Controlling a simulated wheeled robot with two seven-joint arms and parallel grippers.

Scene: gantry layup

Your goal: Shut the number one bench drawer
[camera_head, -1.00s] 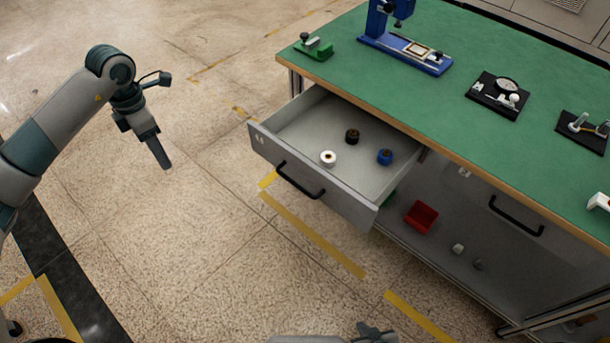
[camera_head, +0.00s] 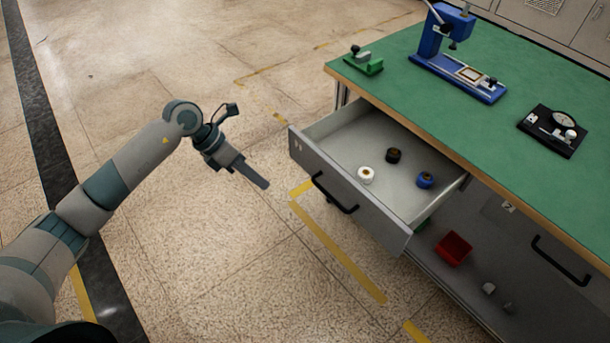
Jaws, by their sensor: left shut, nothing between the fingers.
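The number one bench drawer (camera_head: 375,216) stands pulled out from the green-topped bench (camera_head: 415,90). It has a grey front with a black bar handle (camera_head: 334,192) and a small label at its left end. Inside lie a white roll (camera_head: 366,174), a black roll (camera_head: 394,155) and a blue roll (camera_head: 425,180). My left gripper (camera_head: 258,180) is shut and empty, in the air to the left of the drawer front and apart from it. My right gripper does not show.
A second drawer, labelled 2, with a black handle (camera_head: 561,261) is shut at the right. A red bin (camera_head: 453,249) sits on the shelf below. A green tool (camera_head: 363,61), a blue press (camera_head: 457,62) and a gauge set (camera_head: 552,130) stand on the bench. Floor left of the drawer is clear.

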